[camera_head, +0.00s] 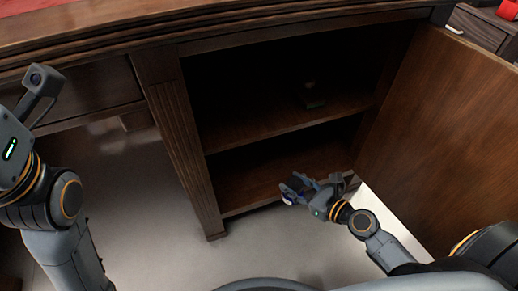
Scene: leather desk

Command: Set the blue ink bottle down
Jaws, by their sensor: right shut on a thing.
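My right gripper (297,190) is in front of the open cabinet, near the lower compartment's front edge. It is shut on the blue ink bottle (290,199), which shows as a small blue and whitish patch at the fingertips. The fingers hide most of the bottle. The open cabinet (182,130) has an upper shelf (250,128) and a lower floor (255,185). My left arm shows at the left edge, but its fingers are outside the picture.
A small dark object (313,96) stands on the upper shelf towards the right. The lower compartment looks empty where visible. The open cabinet door (450,120) stands at the right, close to my right arm. A fluted post (185,150) bounds the cabinet's left side.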

